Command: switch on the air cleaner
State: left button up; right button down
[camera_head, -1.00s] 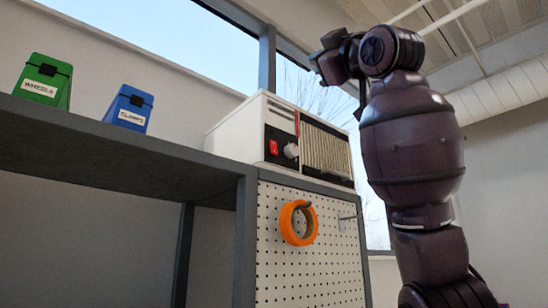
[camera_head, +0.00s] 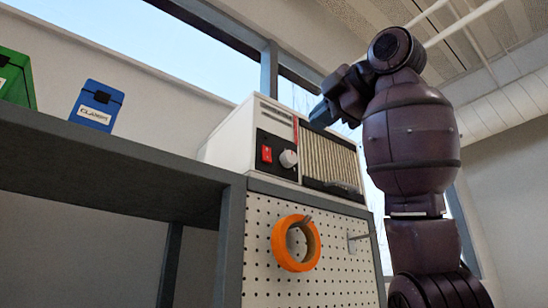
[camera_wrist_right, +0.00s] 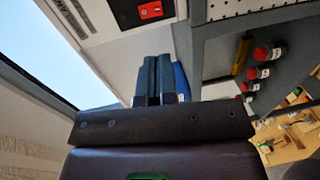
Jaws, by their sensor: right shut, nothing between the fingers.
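The air cleaner (camera_head: 232,135) is a white box with a beige grille, standing on top of the grey shelf unit. Its black front panel carries a red switch (camera_head: 267,154) and a pale round knob (camera_head: 288,158). In the right wrist view the red switch (camera_wrist_right: 150,10) shows at the top edge, beyond the fingertips. My right gripper (camera_head: 322,116) is in front of the upper grille, to the right of the switch and above it. Its fingers (camera_wrist_right: 160,62) are shut and empty, apart from the switch. My left gripper is not in view.
A blue box (camera_head: 97,106) and a green box (camera_head: 14,80) stand on the shelf (camera_head: 110,165) to the left. An orange tape roll (camera_head: 281,243) hangs on the pegboard (camera_head: 262,275) below the cleaner. A metal hook (camera_head: 357,238) sticks out beside it.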

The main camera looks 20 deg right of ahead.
jog(key=p, duration=0.4)
send_near(268, 160)
jog(key=x, duration=0.6)
jog(key=shift+w+r, duration=0.1)
jog(key=shift+w, duration=0.05)
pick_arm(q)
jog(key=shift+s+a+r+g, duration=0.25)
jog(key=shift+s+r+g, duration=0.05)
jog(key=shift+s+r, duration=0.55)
pick_arm(e)
jog(key=shift+w+a, duration=0.2)
jog(key=shift+w, duration=0.4)
